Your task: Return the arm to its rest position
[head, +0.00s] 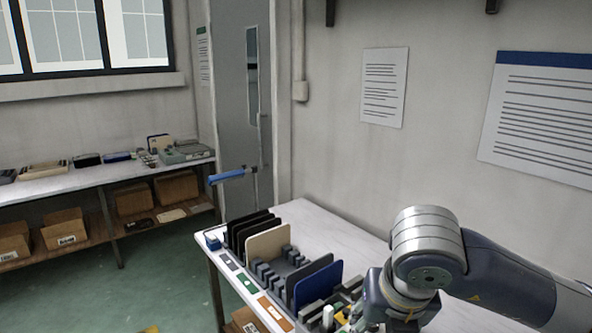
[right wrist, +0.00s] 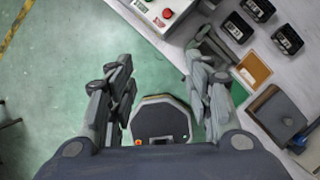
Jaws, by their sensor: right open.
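My right arm (head: 428,245) comes in from the right in the head view and reaches over the near right part of the table, its wrist low in the picture. In the right wrist view my right gripper (right wrist: 160,85) is open, with its two fingers wide apart and nothing between them. It is above green floor beside the table's edge. My left gripper is in neither view.
The white table (head: 328,228) holds a slotted rack (head: 275,270) with black panels, a beige panel (head: 268,244) and a blue panel (head: 318,283). The right wrist view shows a red-button box (right wrist: 165,12) and a grey bin (right wrist: 280,115) on a tabletop. Green floor is clear at left.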

